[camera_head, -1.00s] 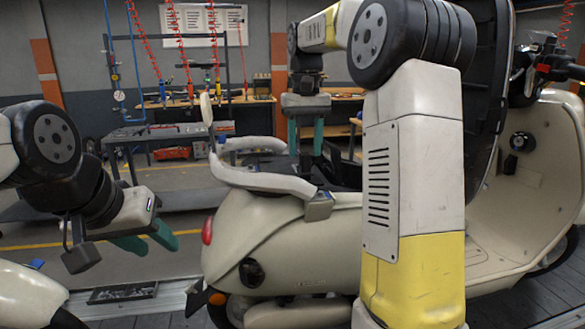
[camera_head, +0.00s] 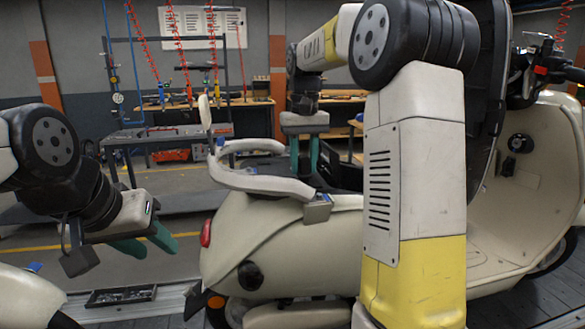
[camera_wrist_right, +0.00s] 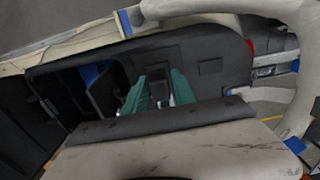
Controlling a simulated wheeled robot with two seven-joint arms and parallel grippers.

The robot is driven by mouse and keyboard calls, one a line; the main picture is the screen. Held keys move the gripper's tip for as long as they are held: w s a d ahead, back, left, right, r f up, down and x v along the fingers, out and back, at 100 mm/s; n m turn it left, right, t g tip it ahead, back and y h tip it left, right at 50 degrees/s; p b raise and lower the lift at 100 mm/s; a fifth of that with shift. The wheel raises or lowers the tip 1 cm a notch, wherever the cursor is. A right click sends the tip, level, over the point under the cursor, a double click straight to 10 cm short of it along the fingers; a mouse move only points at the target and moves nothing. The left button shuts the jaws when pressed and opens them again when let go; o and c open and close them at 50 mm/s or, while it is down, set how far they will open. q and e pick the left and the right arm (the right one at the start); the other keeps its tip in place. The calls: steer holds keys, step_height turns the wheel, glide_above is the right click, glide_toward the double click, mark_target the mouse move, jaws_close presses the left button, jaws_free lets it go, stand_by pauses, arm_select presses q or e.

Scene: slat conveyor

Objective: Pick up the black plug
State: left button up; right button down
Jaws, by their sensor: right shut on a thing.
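My right gripper (camera_head: 304,156) points down into the open seat area of the cream scooter (camera_head: 290,235). Its green fingers also show in the right wrist view (camera_wrist_right: 159,91), on either side of a small dark piece, apparently the black plug (camera_wrist_right: 158,85). The fingers are shut on it inside the dark compartment under the seat. In the head view the plug is hidden by the fingers and scooter body. My left gripper (camera_head: 145,243) is open and empty, low at the left, behind the scooter's tail.
A curved pale grab rail (camera_head: 262,184) runs around the scooter's rear, close to my right gripper. The raised dark seat (camera_head: 490,90) stands to the right. A black tray (camera_head: 121,295) lies at lower left. Workbenches (camera_head: 205,105) stand farther back.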

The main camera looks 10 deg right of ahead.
mark_target(304, 156)
steer(key=shift+r, duration=0.85)
step_height(304, 156, up, 2)
steer(key=shift+r, duration=0.1)
steer(key=s+r, duration=0.1)
steer(key=s, duration=1.5)
step_height(304, 156, up, 7)
steer(key=shift+d+r, duration=0.2)
stand_by(0.5)
steer(key=shift+r, duration=0.2)
stand_by(0.3)
